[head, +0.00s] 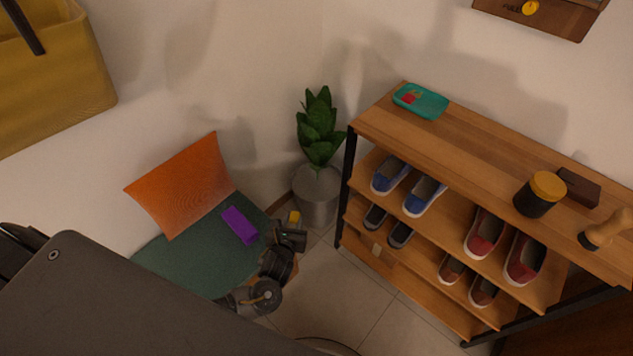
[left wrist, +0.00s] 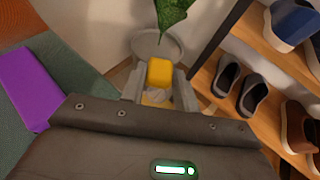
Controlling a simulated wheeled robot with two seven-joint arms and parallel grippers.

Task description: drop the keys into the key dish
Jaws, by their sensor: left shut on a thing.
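My left gripper (head: 292,232) is low, left of the shoe rack and in front of the potted plant. It is shut on a yellow block-like piece (left wrist: 159,72), which looks like the fob of the keys; it also shows in the head view (head: 294,217). No metal keys can be made out. A teal dish (head: 432,103), which looks like the key dish, lies on the rack's top at its far left end, well apart from my gripper. A small red thing (head: 409,98) is in it. My right gripper is not in view.
The wooden shoe rack (head: 465,146) holds several shoes. On its top stand a black jar with a yellow lid (head: 540,194), a dark block (head: 579,187) and a wooden-handled thing (head: 606,229). A plant (head: 318,195), an orange cushion (head: 185,185) and a purple thing (head: 240,225) are nearby.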

